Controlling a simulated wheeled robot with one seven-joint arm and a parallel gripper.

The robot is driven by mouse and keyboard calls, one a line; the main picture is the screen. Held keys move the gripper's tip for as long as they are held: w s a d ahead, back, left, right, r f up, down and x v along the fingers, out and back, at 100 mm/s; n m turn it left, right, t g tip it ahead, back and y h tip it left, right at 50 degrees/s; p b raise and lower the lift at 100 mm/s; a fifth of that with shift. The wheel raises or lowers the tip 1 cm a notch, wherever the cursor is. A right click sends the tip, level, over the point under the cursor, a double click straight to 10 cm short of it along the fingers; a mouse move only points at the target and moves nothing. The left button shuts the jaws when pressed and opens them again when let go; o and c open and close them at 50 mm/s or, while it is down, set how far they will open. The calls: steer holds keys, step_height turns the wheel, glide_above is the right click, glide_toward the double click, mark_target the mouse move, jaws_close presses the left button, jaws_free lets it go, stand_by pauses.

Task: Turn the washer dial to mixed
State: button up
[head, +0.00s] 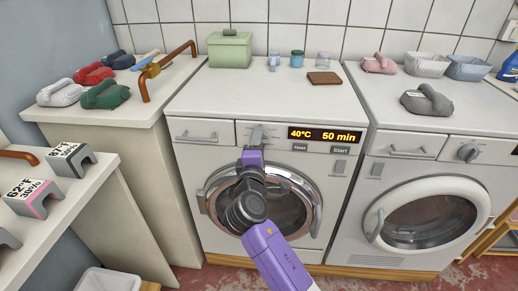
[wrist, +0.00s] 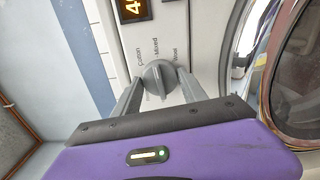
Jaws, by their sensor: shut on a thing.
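The washer (head: 190,155) is the white middle machine with a round glass door. Its grey dial (wrist: 159,78) sits on the front panel, with the labels Cotton, Mixed and Wool printed beside it in the wrist view. My gripper (wrist: 158,88) has its two grey fingers on either side of the dial and is shut on it. In the head view my gripper (head: 257,138) reaches up to the panel and largely covers the dial. I cannot tell for sure which label the dial points at.
The display (head: 325,135) right of the dial reads 40°C and 50 min, above the Heat and Start labels. A second machine (head: 400,165) stands to the right. A green box (head: 229,50) and small jars stand on top of the washer. The left counter (head: 145,105) holds folded cloths.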

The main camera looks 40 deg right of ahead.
steer(key=shift+f+m+b, duration=0.1)
steer(key=shift+m+b, duration=0.25)
steer(key=shift+m, duration=0.25)
steer(key=o, duration=1.4)
steer(key=shift+c, duration=0.2)
steer(key=v, duration=0.8)
